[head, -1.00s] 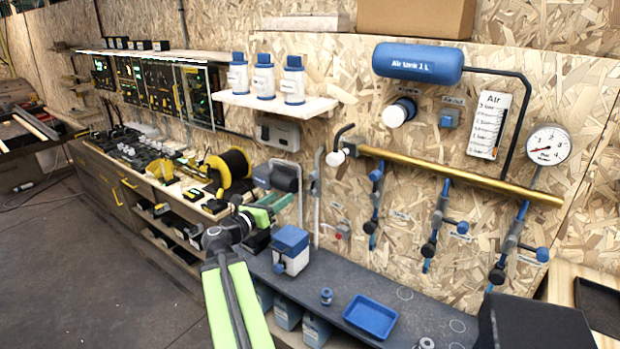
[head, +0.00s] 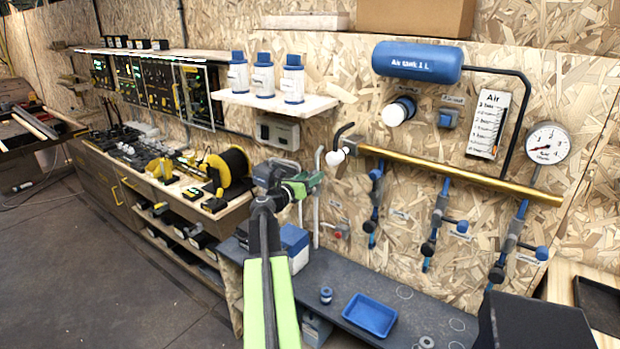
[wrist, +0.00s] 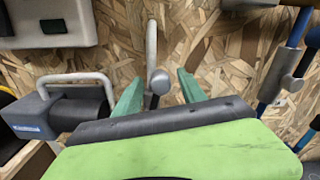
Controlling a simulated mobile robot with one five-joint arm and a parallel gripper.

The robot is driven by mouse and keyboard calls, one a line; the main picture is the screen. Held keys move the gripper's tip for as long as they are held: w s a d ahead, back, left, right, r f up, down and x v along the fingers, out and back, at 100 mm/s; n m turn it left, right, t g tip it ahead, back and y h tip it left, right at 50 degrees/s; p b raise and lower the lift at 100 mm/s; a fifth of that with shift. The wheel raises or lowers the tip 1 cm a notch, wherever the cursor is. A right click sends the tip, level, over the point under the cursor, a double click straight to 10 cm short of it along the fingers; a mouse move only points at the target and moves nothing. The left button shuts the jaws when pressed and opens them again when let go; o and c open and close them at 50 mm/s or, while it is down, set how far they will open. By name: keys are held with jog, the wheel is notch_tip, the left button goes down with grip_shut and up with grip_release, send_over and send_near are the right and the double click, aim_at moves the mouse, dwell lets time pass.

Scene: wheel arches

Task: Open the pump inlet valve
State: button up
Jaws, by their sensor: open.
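My gripper (head: 308,182) has green fingers and is raised in front of the wall, beside the grey pump (head: 268,173). The pump (wrist: 62,108) lies left of the fingers in the wrist view. My gripper body hides what is below.
A brass pipe (head: 450,175) with several blue-handled valves runs to the right. A shelf with bottles (head: 275,100) hangs above. A blue box (head: 296,240) and blue tray (head: 370,315) stand on the bench below.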

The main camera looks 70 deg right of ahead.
jog(key=shift+c, duration=0.5)
grip_shut()
dwell(0.9)
